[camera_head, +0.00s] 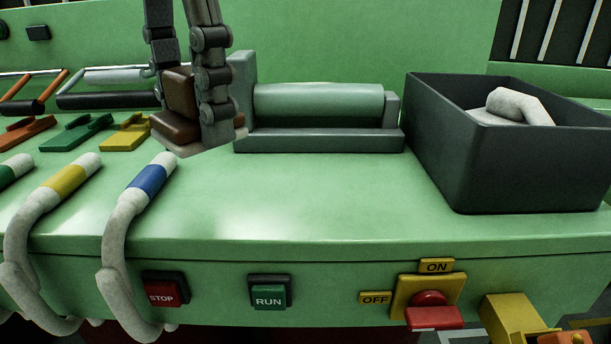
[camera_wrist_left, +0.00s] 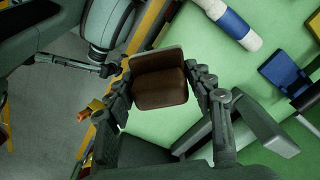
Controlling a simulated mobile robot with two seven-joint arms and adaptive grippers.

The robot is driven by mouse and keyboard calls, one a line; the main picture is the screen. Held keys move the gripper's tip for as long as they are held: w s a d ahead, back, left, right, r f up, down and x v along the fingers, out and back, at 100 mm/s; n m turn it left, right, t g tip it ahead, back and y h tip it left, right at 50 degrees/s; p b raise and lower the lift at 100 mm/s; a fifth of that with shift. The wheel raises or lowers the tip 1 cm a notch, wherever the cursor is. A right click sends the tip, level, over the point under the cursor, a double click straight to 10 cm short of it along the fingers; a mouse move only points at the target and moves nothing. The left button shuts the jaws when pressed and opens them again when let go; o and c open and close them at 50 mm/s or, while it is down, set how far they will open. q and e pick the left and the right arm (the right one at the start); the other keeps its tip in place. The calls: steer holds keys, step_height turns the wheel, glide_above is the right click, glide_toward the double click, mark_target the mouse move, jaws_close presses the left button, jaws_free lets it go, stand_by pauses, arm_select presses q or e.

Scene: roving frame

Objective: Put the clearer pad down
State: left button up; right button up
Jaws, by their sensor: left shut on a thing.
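The clearer pad is a brown block (camera_head: 178,98) with a pale grey-white underside. My left gripper (camera_head: 192,108) comes down from the top of the head view and is shut on it, one finger on each side. The pad is in front of the left end of the grey roller stand (camera_head: 320,141). It looks raised over the green bench (camera_head: 270,200), but the gap below is hard to judge. In the left wrist view the brown block (camera_wrist_left: 160,88) sits between both fingers.
A dark open bin (camera_head: 500,170) with a pale object inside stands at the right. Colored clips (camera_head: 75,133) and curved pale handles (camera_head: 125,225) are at the left. STOP, RUN and ON/OFF controls line the front. The bench middle is clear.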

arm_select(q)
steer(key=w+d+f, duration=0.3)
steer(key=d, duration=0.2)
glide_above(305, 202)
step_height(305, 202, down, 4)
steer(key=shift+r, duration=0.1)
step_height(305, 202, down, 4)
steer(key=shift+r, duration=0.1)
arm_select(e)
steer(key=shift+s+a+r, duration=0.1)
steer(key=shift+s+r, duration=0.05)
steer(key=shift+r, duration=0.3)
arm_select(q)
steer(key=shift+f, duration=0.25)
steer(key=o, duration=1)
arm_select(e)
steer(key=shift+w+a+r, duration=0.1)
steer(key=shift+w+r, duration=0.3)
steer(key=shift+r, duration=0.15)
